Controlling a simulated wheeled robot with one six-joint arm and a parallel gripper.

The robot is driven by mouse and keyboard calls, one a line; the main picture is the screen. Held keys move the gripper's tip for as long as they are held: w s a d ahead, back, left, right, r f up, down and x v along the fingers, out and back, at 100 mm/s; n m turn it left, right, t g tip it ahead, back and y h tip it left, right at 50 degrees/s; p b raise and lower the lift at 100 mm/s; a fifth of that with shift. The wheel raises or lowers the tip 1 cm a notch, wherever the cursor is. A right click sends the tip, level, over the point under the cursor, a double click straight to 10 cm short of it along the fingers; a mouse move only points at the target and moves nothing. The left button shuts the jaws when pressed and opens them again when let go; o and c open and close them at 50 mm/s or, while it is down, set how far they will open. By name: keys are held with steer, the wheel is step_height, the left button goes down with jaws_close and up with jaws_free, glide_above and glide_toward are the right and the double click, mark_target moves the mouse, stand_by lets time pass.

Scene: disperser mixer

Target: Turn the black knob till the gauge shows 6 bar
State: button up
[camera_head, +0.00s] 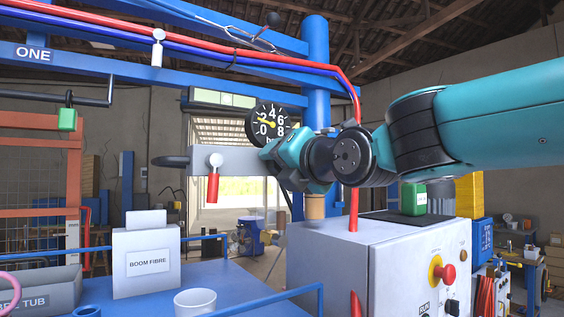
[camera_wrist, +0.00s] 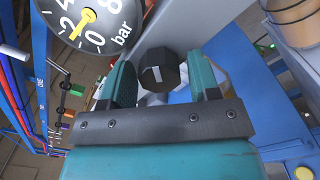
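The black knob (camera_wrist: 160,70) is faceted, with a white mark on its face. It sits between the two teal fingers of my gripper (camera_wrist: 160,78) in the wrist view. The fingers stand apart, with a visible gap on the knob's right side; contact on the left cannot be told. In the head view my gripper (camera_head: 274,152) is just below the gauge, and it hides the knob. The round black gauge (camera_head: 264,106) has a yellow needle pointing between 0 and 2, near 1 bar. The gauge also shows in the wrist view (camera_wrist: 97,34), partly cut off.
A grey bracket with a red-handled valve (camera_head: 212,187) is left of my gripper. A light grey control box (camera_head: 330,265) with a red emergency button (camera_head: 447,273) stands below my arm. A white mug (camera_head: 195,301) and a boom fibre box (camera_head: 146,285) are on the blue table.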

steer(key=c, duration=0.7)
steer(key=shift+o, duration=0.2)
steer(key=shift+m+b, duration=0.3)
steer(key=shift+b, duration=0.05)
